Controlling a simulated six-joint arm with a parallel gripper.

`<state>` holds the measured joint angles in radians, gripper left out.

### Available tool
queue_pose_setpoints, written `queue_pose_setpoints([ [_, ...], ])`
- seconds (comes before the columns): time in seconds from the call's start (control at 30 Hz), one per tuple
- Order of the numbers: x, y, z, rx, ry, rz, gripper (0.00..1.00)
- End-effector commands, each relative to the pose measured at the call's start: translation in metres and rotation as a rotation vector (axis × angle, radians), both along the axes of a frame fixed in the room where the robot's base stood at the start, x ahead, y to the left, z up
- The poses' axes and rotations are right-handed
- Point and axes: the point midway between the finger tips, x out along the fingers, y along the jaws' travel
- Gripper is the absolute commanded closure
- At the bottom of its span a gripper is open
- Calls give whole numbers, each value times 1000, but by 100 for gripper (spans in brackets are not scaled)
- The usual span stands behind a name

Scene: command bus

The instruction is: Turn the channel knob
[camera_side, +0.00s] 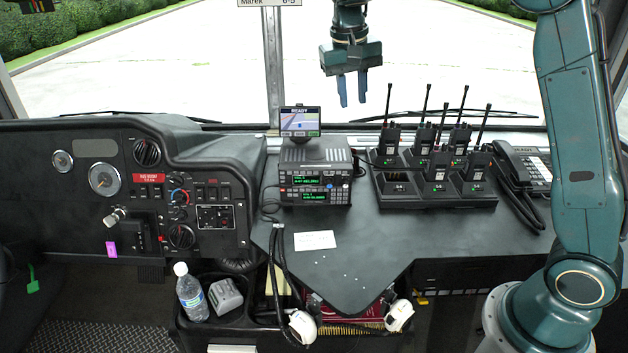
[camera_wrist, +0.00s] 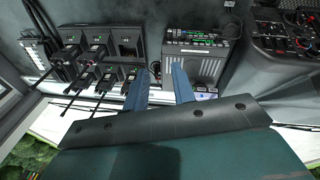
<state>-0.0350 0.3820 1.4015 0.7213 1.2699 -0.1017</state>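The channel knob is too small to pick out for certain. The likely place is the black two-way radio (camera_side: 316,190), which has two green lit displays and small controls on its front and sits mid-dashboard. The radio also shows upside down in the wrist view (camera_wrist: 197,52). My gripper (camera_side: 352,104) hangs above and to the right of the radio in the side view, fingers pointing down. In the wrist view my gripper (camera_wrist: 160,80) has its two blue fingers apart with nothing between them. It touches nothing.
A small screen (camera_side: 300,121) reading READY stands on the radio. To its right are a charger rack (camera_side: 385,187) with several handheld radios, antennas up, and a desk phone (camera_side: 527,167). A paper note (camera_side: 315,240) lies on the clear dashboard in front. Gauges and switches are at left.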

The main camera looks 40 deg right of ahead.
Motion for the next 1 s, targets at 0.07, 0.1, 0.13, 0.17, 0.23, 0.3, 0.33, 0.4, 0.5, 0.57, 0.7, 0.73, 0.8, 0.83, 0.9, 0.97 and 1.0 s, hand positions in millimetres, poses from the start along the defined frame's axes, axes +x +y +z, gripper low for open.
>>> queue_pose_setpoints([
  [0.07,15,1,-13,4,20,-31,74],
  [0.1,22,1,-19,6,29,-49,74],
  [0.13,26,2,-24,9,36,-61,74],
  [0.17,31,2,-29,9,42,-74,74],
  [0.23,41,3,-40,14,56,-105,74],
  [0.3,51,5,-53,19,70,-134,74],
  [0.33,55,5,-58,22,76,-146,74],
  [0.4,64,7,-71,28,88,-174,74],
  [0.5,73,10,-87,35,104,-209,74],
  [0.57,78,11,-95,39,110,-226,74],
  [0.7,84,13,-107,45,118,-252,74],
  [0.73,84,13,-108,46,120,-255,74],
  [0.8,85,13,-110,47,122,-261,74],
  [0.83,85,13,-111,47,121,-262,74],
  [0.9,85,14,-111,47,121,-262,74],
  [0.97,85,13,-111,47,121,-262,74],
  [1.0,85,13,-111,47,122,-261,74],
])
